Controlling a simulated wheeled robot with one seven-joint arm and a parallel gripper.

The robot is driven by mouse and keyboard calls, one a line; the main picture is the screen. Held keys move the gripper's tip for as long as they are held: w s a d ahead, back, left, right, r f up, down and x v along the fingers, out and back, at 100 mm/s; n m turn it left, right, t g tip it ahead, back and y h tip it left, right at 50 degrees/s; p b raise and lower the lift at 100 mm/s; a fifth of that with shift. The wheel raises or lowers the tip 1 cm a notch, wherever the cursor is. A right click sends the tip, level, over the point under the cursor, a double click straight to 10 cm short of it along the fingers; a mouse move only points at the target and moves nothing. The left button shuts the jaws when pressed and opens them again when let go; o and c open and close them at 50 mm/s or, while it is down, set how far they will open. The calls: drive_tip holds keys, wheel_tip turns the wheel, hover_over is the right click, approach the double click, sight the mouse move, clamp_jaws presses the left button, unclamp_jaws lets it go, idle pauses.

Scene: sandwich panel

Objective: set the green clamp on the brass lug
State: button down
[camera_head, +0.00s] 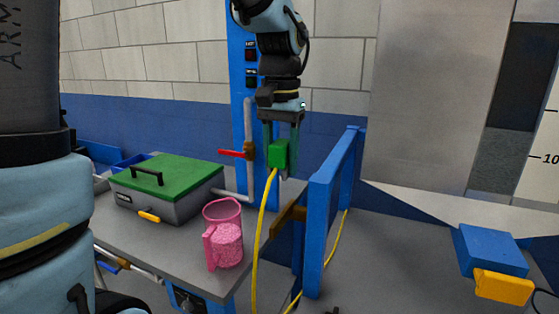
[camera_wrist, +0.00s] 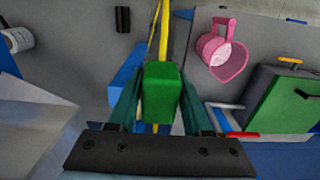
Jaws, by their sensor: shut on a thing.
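My gripper (camera_head: 283,158) is shut on the green clamp (camera_head: 278,153), a small green block with a yellow cable (camera_head: 261,235) hanging from it. In the wrist view the clamp (camera_wrist: 161,92) sits between the two teal fingers of my gripper (camera_wrist: 159,98). The brass lug (camera_head: 289,216) is a brownish-gold bar beside the blue frame, at the right end of the grey table. The clamp is above the lug in the head view and apart from it. I cannot make out the lug in the wrist view; the clamp and gripper may hide it.
A blue upright frame (camera_head: 327,195) stands close right of the clamp. A red-handled valve (camera_head: 235,153) is behind. A blue block (camera_head: 490,250) lies far right.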

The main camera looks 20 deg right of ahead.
drive_tip(key=shift+w+f, duration=0.1)
drive_tip(key=shift+w, duration=0.25)
drive_tip(key=b, duration=0.7)
hover_over(280, 217)
wheel_tip(280, 217, down, 8)
drive_tip(key=shift+r, duration=0.15)
drive_tip(key=shift+f+b, duration=1.15)
drive_tip(key=shift+f, duration=0.75)
drive_tip(key=shift+f+b, duration=0.3)
drive_tip(key=shift+f, duration=0.3)
drive_tip(key=shift+c, duration=1.3)
unclamp_jaws()
